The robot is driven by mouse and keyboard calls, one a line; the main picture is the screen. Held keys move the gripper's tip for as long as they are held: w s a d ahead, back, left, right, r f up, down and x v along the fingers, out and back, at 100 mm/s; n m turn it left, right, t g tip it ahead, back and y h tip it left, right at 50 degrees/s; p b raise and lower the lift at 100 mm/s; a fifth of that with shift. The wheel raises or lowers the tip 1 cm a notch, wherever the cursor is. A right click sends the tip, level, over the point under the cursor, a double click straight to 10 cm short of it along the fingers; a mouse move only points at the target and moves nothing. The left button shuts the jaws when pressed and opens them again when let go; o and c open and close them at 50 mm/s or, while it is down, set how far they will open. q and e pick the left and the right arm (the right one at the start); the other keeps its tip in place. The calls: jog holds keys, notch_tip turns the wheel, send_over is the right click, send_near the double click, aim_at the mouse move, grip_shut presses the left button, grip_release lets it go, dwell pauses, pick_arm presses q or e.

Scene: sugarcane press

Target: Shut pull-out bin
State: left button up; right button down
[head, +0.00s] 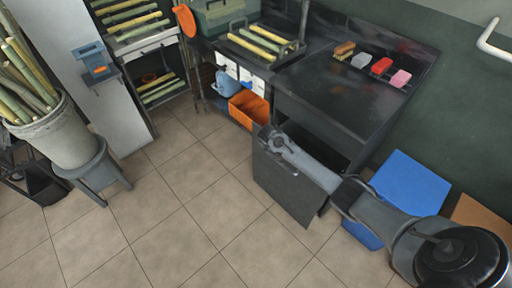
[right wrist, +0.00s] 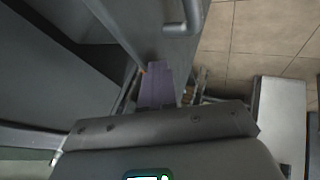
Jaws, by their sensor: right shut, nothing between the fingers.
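The pull-out bin shows a dark front panel (head: 287,188) standing out from under the black counter, with an open gap behind it. In the right wrist view its grey panel (right wrist: 152,28) runs away from me with a bar-shaped handle (right wrist: 190,12), floor on one side and a dark space on the other. My right gripper (head: 268,133) is at the panel's top left corner in the head view. Its shut fingers (right wrist: 157,85) hold nothing and lie close to the panel; whether they touch it I cannot tell. My left gripper is not in view.
A blue bin (head: 412,184) stands right of the panel, near my right arm. An orange crate (head: 249,109) sits beyond the panel on the left. Colored blocks (head: 381,66) lie on the counter (head: 345,95). The tiled floor (head: 190,205) in front is clear.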

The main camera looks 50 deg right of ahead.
jog(key=s+d+b, duration=0.1)
jog(key=d+b, duration=0.4)
jog(key=d, duration=0.9)
jog(key=shift+d, duration=0.4)
jog(key=shift+f, duration=0.1)
